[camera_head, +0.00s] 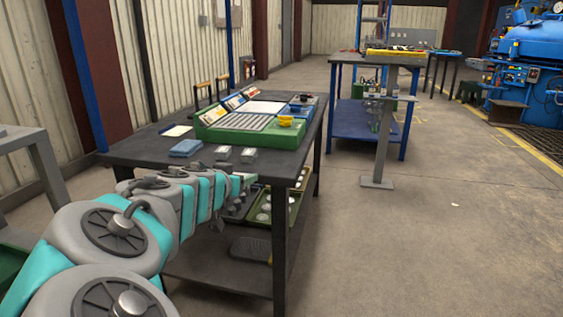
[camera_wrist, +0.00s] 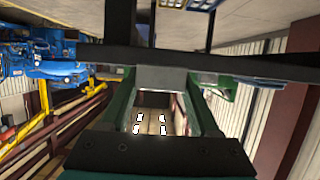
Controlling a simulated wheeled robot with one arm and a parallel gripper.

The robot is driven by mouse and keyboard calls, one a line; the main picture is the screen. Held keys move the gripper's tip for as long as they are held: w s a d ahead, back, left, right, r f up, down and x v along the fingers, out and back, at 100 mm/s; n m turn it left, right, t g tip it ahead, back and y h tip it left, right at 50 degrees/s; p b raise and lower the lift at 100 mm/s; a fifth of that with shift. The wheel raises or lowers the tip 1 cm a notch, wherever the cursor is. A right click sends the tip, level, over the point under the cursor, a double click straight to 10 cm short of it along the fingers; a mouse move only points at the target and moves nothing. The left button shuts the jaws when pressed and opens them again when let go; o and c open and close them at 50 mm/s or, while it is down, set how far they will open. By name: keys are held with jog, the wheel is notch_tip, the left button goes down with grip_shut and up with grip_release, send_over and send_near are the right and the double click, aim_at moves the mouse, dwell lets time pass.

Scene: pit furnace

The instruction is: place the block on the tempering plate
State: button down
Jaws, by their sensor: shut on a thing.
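My gripper (camera_wrist: 166,88) is shut on a grey block (camera_wrist: 168,77), which shows between its two green fingers in the wrist view. In the head view my arm reaches along the near side of the dark workbench, and my gripper (camera_head: 242,182) is small at its front edge. The block is hard to make out there. I cannot tell for sure which thing is the tempering plate; a dark ribbed plate (camera_head: 251,249) lies on the bench's lower shelf.
A blue-legged table (camera_head: 362,120) stands behind. The floor at right is open.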

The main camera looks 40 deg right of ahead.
jog(key=w+a+f+n+t+y, duration=0.2)
jog(key=w+a+f+n+y, duration=0.3)
jog(key=w+a, duration=0.3)
jog(key=w+a+f+n+t+y, duration=0.3)
jog(key=w+a+f+n+y, duration=0.2)
jog(key=w, duration=0.7)
jog(key=a+f, duration=0.2)
jog(key=a, duration=0.2)
jog(key=shift+f+y, duration=0.25)
jog(key=shift+y, duration=0.15)
